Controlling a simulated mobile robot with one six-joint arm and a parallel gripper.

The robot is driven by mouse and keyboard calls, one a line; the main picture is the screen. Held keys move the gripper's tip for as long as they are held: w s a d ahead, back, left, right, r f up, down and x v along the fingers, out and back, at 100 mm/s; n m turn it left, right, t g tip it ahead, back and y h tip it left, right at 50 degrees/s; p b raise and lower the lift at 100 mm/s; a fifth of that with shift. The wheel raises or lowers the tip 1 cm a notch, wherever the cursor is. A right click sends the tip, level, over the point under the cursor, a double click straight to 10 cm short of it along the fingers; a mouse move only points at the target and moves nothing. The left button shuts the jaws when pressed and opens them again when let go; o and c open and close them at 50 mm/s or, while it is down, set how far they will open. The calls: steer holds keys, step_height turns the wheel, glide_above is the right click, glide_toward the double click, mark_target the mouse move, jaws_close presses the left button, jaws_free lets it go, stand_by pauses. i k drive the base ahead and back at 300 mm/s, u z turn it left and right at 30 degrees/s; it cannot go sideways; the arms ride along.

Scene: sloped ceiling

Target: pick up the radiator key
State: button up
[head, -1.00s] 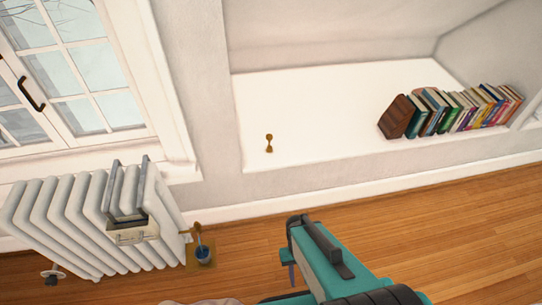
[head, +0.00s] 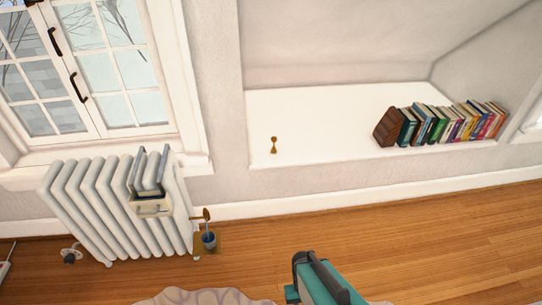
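A small brass-coloured piece, which looks like the radiator key (head: 274,145), stands or lies on the white ledge (head: 330,115) of the wall niche, near its left front. It is narrow in the middle and wider at both ends. It is small in the picture, so its exact pose is hard to tell. Nothing touches it. Part of my teal and dark grey arm shows at the bottom middle, well below the ledge in the picture. My gripper's fingers do not show.
A row of books (head: 445,122) with a brown bookend (head: 388,127) stands on the ledge's right. A white radiator (head: 115,205) stands under the window at left. The ledge around the brass piece is clear.

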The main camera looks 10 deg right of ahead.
mark_target(273, 139)
steer(key=z, duration=0.5)
steer(key=k, duration=0.25)
steer(key=u, duration=1.6)
steer(key=i, duration=1)
steer(key=u, duration=0.1)
